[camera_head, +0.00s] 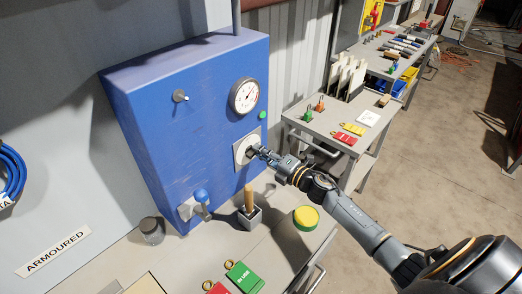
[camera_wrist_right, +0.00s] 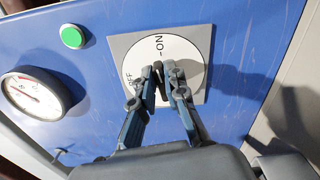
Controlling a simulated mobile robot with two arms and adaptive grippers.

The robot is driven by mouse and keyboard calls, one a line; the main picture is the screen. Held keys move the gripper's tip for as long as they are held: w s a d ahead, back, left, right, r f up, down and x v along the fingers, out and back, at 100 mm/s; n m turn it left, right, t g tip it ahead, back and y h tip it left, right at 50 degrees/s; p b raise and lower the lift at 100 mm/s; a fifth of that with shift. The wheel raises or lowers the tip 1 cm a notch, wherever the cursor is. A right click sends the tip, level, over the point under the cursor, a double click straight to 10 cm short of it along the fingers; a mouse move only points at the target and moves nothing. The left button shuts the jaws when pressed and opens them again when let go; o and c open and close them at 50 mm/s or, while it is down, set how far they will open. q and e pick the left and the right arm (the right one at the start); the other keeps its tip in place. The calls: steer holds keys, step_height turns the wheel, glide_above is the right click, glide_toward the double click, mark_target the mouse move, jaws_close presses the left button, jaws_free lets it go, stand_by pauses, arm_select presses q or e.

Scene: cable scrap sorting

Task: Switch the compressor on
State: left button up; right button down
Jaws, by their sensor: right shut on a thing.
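The compressor's blue cabinet (camera_head: 180,130) stands against the wall in the head view. Its rotary switch has a grey square plate (camera_wrist_right: 206,40) and a white disc (camera_wrist_right: 180,52) marked ON and OFF; the plate also shows in the head view (camera_head: 237,152). My right gripper (camera_head: 260,151) is at the switch, its fingers closed around the dark knob (camera_wrist_right: 160,72). The knob's visible part lies roughly in line with the ON mark; the fingers hide some of it and part of the OFF mark. My left gripper is out of view.
A gauge (camera_head: 245,95) and a round green button or lamp (camera_head: 263,115) sit above the switch. A blue-handled valve (camera_head: 201,197) is below left.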

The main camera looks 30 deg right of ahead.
steer(key=shift+f+m, duration=0.2)
steer(key=shift+m, duration=0.8)
steer(key=c, duration=1.4)
jaws_free()
steer(key=shift+s+d, duration=0.1)
steer(key=v, duration=1.2)
